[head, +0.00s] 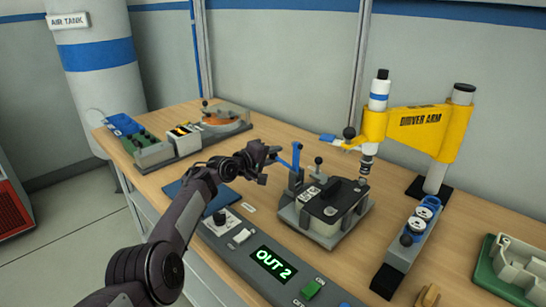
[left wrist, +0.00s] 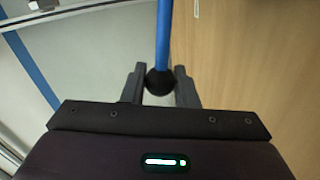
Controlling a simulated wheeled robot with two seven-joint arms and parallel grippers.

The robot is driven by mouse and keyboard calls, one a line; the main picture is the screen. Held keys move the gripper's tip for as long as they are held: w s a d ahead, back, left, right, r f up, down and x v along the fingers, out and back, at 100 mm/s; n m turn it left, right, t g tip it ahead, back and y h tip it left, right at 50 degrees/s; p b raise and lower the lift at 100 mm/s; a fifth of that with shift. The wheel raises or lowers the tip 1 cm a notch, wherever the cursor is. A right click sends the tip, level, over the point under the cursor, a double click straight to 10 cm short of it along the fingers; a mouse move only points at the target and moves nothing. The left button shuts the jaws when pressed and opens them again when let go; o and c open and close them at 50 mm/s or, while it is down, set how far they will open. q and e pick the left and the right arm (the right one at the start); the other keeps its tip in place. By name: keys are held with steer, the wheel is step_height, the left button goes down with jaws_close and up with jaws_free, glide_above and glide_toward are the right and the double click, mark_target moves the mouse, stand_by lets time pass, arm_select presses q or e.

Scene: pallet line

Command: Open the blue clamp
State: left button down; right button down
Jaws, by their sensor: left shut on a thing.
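The blue clamp (head: 296,158) stands at the left side of a grey fixture (head: 322,238) that holds a dark-topped block (head: 331,205). Its blue lever leans left toward my left gripper (head: 270,161). In the left wrist view the blue lever (left wrist: 164,35) runs down to a black ball knob (left wrist: 159,82). The knob sits between the two fingers of my left gripper (left wrist: 160,88), which is shut on it. In the head view the fingers hide the knob. My right gripper is not in view.
A yellow driver arm (head: 420,122) reaches over the fixture from its post. A control panel (head: 235,250) reading OUT 2 lies along the front edge. A grey rack (head: 408,252) and green tray (head: 490,270) stand at right. Another fixture (head: 185,142) stands at back left.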

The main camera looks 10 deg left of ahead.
arm_select(q)
steer(key=shift+f, duration=0.1)
steer(key=c, duration=1.2)
jaws_free()
steer(key=shift+p+v, duration=1.65)
steer(key=shift+v, duration=2.3)
steer(key=shift+a+f, duration=0.1)
steer(key=shift+a, duration=0.05)
